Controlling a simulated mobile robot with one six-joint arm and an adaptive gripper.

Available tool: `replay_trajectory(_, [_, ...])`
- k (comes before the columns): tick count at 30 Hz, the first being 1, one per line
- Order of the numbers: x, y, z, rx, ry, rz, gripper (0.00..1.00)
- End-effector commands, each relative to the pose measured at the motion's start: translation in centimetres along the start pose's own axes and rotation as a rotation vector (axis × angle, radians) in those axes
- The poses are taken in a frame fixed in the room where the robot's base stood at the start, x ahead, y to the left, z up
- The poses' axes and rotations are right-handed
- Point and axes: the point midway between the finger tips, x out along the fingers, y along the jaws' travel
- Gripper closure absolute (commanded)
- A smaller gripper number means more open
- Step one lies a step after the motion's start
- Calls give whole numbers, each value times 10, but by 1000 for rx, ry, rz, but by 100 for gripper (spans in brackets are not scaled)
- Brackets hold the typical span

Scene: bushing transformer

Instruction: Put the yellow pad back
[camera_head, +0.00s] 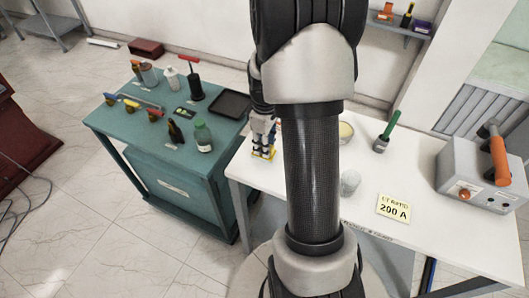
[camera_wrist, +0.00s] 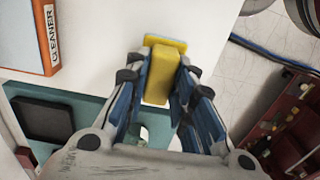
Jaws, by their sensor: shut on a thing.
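The yellow pad (camera_wrist: 158,80) is a block between the blue-lined fingers of my gripper (camera_wrist: 163,62) in the wrist view. My gripper is shut on it. A flatter yellow piece (camera_wrist: 166,41) shows just past the block's far end, over the white table top; I cannot tell whether it is part of the pad or a separate base under it. In the head view my gripper (camera_head: 262,140) points down at the left edge of the white table (camera_head: 300,190), with a little yellow (camera_head: 264,154) at its tips. Whether the pad touches the table is unclear.
An orange-edged box marked CLEANER (camera_wrist: 28,38) lies near the gripper. A 200 A card (camera_head: 393,208) and a grey device (camera_head: 480,178) are at right.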

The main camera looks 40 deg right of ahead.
Motion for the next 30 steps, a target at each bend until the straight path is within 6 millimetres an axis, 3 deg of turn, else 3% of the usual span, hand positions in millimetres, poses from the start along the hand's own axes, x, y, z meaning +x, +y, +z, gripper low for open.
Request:
replay_trajectory(6, [34,-1,1,0,-2,-3,96])
replay_trajectory(12, [34,0,0,0,-1,-2,99])
replay_trajectory(13, [34,0,1,0,-1,-2,76])
replay_trajectory(21, [34,0,0,0,-1,-2,58])
replay_trajectory(30, [33,0,0,0,-1,-1,57])
